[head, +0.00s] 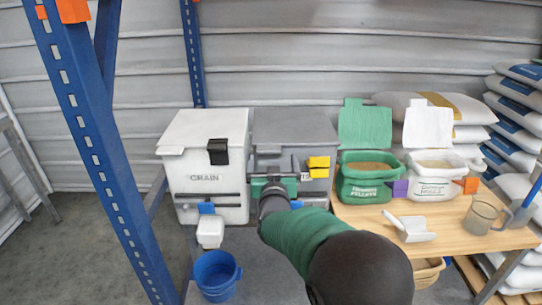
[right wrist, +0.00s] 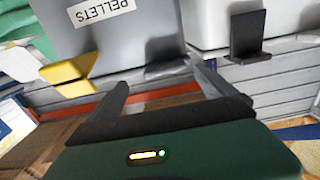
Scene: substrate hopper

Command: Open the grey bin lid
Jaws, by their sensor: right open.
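The grey bin stands beside the white bin, and its grey lid (head: 293,127) lies closed on top. My right gripper (head: 273,168) is in front of the bin, just below the lid's front edge, and hides part of the front. In the right wrist view the gripper's jaws (right wrist: 160,82) are apart with nothing between them. That view is upside down and shows the bin's grey front (right wrist: 120,30) with a PELLETS label. My left gripper is not in view.
The white GRAIN bin (head: 204,150) with a black latch stands close on the left. A blue bucket (head: 215,275) stands at lower left. A blue rack post (head: 95,150) rises at far left.

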